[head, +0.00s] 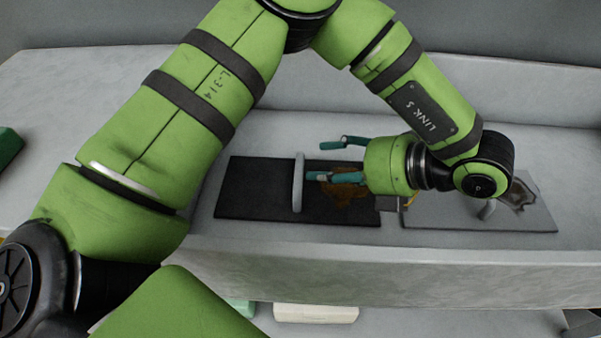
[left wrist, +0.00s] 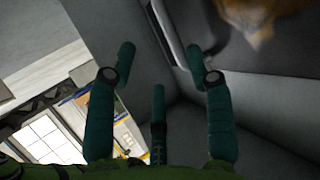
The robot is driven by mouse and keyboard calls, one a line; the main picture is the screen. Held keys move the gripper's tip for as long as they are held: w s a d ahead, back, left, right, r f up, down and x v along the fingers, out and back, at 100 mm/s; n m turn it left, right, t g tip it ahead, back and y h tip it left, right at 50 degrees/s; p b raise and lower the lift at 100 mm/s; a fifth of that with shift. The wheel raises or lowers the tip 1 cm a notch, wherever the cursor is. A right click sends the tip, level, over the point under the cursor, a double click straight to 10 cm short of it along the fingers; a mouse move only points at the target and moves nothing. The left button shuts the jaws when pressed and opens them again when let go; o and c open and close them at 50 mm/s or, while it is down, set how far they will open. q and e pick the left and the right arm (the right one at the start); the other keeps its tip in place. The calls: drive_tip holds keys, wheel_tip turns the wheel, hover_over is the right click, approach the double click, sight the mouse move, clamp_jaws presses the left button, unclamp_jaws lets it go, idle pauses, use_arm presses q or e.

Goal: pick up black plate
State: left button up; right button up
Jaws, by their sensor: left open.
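The black plate (head: 250,190) lies flat in the grey trough, with a rusty brown patch on its right part. A pale grey upright handle (head: 298,182) stands near its middle. My left gripper (head: 328,158) is open, with teal fingers pointing left toward the handle from its right side. The fingertips are close to the handle; I cannot tell whether they touch it. In the left wrist view the fingers (left wrist: 160,62) are spread with nothing clearly between them. The handle (left wrist: 167,30) shows just beyond them, and the brown patch is at upper right. My wrist hides part of the plate's right side.
A grey plate (head: 440,236) with its own handle and a dark stain lies to the right in the trough. The trough's front wall (head: 400,270) and back wall border both plates. A white block (head: 315,313) lies below the front wall. A dark green object (head: 8,145) is at far left.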

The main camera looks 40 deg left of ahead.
sight(299, 171)
use_arm(q)
drive_tip(key=shift+x, duration=0.8)
drive_tip(key=x, duration=0.3)
drive_tip(key=f+x, duration=0.1)
drive_tip(key=x, duration=0.1)
drive_tip(key=shift+f, duration=0.1)
clamp_jaws()
